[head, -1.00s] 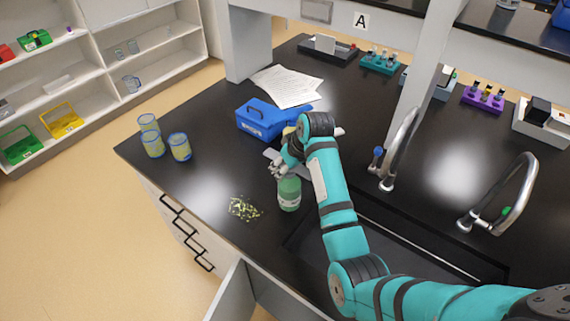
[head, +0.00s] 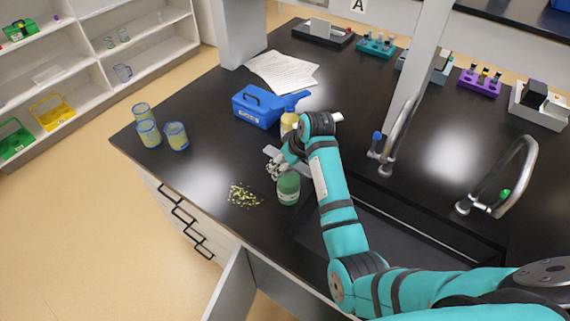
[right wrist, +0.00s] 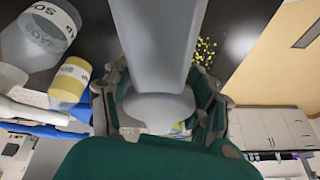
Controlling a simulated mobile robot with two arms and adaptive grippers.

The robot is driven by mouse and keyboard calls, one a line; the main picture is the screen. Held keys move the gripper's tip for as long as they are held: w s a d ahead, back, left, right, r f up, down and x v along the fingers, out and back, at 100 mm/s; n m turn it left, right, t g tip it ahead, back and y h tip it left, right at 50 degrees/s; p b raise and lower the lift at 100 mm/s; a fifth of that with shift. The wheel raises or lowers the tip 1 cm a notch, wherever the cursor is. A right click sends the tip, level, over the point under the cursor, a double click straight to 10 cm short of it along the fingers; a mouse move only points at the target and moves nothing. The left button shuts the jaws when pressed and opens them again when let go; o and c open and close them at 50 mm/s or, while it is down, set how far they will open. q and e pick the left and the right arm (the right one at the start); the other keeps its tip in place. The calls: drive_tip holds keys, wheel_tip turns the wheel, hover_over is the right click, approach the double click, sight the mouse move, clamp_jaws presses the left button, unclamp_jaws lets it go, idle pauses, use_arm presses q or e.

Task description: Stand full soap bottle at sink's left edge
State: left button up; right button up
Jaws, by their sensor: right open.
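A green bottle (head: 288,189) with a pale label stands upright on the black counter, left of the sink (head: 400,243). A yellow bottle (head: 289,122) stands behind it, partly hidden by my right wrist. My right gripper (head: 276,170) is open and empty, low beside the green bottle's far left side; I cannot tell whether they touch. In the right wrist view, the yellow bottle (right wrist: 70,82) and a pale translucent bottle labelled SOAP (right wrist: 40,42) show at the left, outside the fingers. My arm hides part of the sink's left side. My left gripper is not in view.
A blue box (head: 262,107) and papers (head: 283,70) lie behind the gripper. Yellow-green crumbs (head: 243,195) lie left of the green bottle. Several glasses (head: 148,133) stand near the left counter edge. Taps (head: 510,180) rise behind the sink. Bare counter lies between glasses and crumbs.

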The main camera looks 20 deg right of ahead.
drive_tip(key=shift+w+r, duration=0.1)
drive_tip(key=shift+w, duration=0.05)
drive_tip(key=b+v, duration=0.3)
drive_tip(key=v, duration=0.6)
drive_tip(key=shift+r, duration=0.1)
drive_tip(key=shift+p+v, duration=0.3)
drive_tip(key=shift+v, duration=0.45)
drive_tip(key=shift+s+d+r, duration=0.15)
drive_tip(key=shift+s+r, duration=0.2)
drive_tip(key=shift+r, duration=0.15)
